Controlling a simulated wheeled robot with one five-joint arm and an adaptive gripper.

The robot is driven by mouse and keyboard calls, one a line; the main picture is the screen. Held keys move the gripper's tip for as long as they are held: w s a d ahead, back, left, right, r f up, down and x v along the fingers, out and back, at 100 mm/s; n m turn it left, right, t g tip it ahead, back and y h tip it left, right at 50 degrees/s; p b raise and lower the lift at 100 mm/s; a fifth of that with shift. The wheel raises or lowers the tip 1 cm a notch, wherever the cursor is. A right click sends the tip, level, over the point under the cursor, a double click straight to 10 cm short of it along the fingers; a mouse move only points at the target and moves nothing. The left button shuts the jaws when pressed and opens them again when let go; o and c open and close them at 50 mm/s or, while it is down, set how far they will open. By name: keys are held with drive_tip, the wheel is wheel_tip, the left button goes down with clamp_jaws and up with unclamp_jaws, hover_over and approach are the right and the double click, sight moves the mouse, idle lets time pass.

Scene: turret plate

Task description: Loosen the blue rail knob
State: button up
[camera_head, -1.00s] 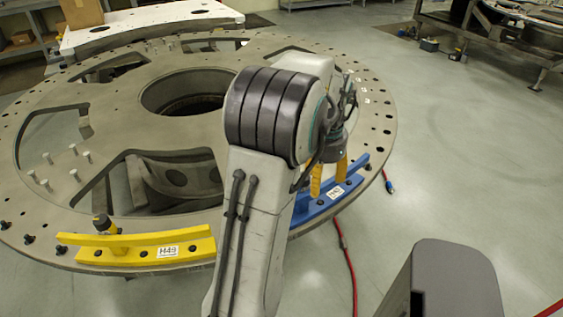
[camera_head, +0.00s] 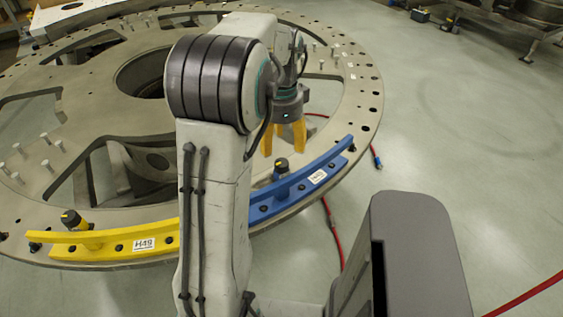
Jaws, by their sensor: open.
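The blue rail (camera_head: 305,183) is a curved bar with a white label, bolted to the near right rim of the large round plate. Its knob (camera_head: 281,166), black with a light mark on top, stands upright on the rail's inner side. My gripper (camera_head: 283,146) has yellow fingers that point down above and behind the knob in this view. The fingers are apart and empty, and I see no contact with the knob. My arm covers the left end of the blue rail.
A yellow rail (camera_head: 110,241) with its own black knob (camera_head: 71,218) sits on the plate's near left rim. Several bolts and pegs stand on the turret plate (camera_head: 35,211). A red cable (camera_head: 334,232) lies on the floor at right. Open floor lies beyond.

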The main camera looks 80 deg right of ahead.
sight(282, 162)
drive_tip(key=shift+f+p, duration=0.8)
drive_tip(key=shift+f, duration=2.85)
drive_tip(key=shift+o, duration=0.2)
drive_tip(key=c, duration=1.2)
